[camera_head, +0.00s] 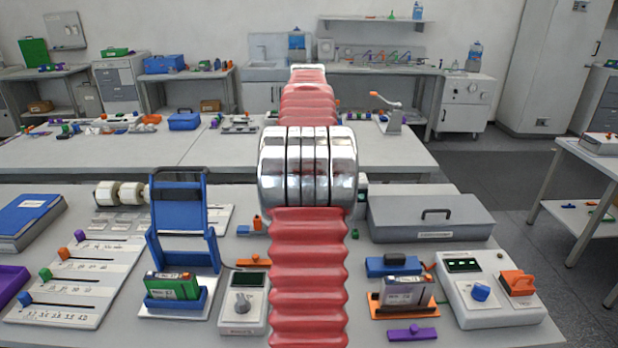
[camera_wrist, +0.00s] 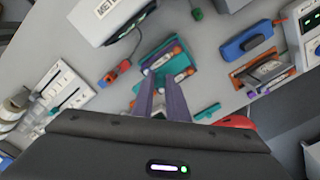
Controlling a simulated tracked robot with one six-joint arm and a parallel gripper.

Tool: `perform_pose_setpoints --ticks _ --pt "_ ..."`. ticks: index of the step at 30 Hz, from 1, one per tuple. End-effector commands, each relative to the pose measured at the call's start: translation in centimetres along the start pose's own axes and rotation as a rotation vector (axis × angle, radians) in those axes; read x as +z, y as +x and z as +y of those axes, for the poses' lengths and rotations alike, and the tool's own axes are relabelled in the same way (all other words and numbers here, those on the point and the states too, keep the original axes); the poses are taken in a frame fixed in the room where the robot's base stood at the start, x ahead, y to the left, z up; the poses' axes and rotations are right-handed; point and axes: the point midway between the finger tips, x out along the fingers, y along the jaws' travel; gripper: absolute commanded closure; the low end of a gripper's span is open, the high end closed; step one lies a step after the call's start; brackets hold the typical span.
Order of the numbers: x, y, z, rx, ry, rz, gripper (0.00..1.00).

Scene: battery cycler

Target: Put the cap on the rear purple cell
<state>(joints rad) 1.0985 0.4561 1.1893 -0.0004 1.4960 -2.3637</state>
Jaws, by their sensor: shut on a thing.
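My gripper (camera_wrist: 160,105) shows in the wrist view, its two long grey-purple fingers close together. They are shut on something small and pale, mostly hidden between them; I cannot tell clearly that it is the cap. Just past the fingertips is a teal holder (camera_wrist: 150,53) with cell-like pieces with orange ends (camera_wrist: 168,68). A grey-purple cell (camera_head: 403,290) stands in an orange holder at the right in the head view; it also shows in the wrist view (camera_wrist: 267,70). I cannot tell which cell is the rear purple one. My arm hides the bench middle in the head view.
A green cell (camera_head: 172,286) sits in a blue holder at left. A purple bar (camera_head: 412,333) lies before the orange holder. A teal bar (camera_wrist: 207,112) lies right of my fingers. A control box (camera_head: 487,291) and a grey case (camera_head: 430,218) stand at right.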

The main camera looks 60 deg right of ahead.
Motion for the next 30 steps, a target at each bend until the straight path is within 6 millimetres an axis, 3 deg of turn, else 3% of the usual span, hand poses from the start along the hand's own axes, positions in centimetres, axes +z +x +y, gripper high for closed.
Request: perform_pose_setpoints --ticks 13,30 --pt "0.3 0.5 -0.3 -0.001 0.008 0.0 1.0" --pt "0.3 4.3 -0.4 -0.001 0.009 0.001 1.0"
